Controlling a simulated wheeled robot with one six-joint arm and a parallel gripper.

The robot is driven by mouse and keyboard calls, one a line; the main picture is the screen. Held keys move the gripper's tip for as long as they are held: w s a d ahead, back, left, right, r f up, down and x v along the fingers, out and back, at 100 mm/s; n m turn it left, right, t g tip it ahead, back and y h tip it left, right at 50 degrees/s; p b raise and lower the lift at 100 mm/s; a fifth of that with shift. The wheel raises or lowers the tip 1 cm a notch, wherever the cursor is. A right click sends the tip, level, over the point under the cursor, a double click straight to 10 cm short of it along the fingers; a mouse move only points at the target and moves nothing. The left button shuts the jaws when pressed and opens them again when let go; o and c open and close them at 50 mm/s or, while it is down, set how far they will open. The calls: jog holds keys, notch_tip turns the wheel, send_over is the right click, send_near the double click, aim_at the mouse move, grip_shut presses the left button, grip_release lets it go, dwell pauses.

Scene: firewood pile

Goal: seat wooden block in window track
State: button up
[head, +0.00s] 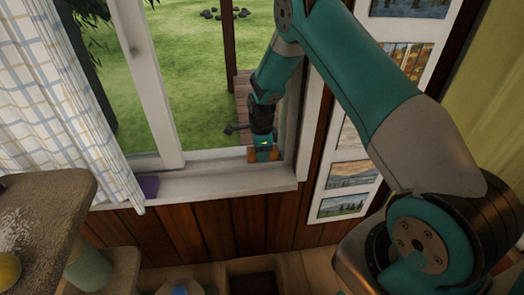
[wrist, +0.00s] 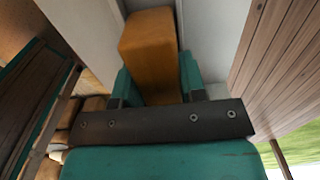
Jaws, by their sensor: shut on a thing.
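The wooden block (wrist: 152,48) is orange-brown and lies between the two fingers of my gripper (wrist: 157,85) in the wrist view. My gripper is shut on it. In the head view my gripper (head: 263,152) is at the right end of the window sill, near the right jamb, and orange parts of the block (head: 251,155) show beside the teal fingers. The window track (head: 215,160) runs along the white sill at the foot of the window. The block is at or just above the track; I cannot tell whether it touches the bottom.
A checkered curtain (head: 60,95) hangs at the left, with a purple item (head: 149,186) on the sill near it. A white window sash (head: 152,85) stands left of my gripper. Framed pictures (head: 352,173) hang right of the window. The sill between sash and gripper is clear.

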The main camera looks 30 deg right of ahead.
jog(key=shift+f, duration=0.2)
jog(key=o, duration=1.1)
jog(key=shift+r, duration=0.15)
notch_tip(320, 180, up, 17)
jog(key=shift+r+p, duration=0.1)
jog(key=shift+p, duration=0.75)
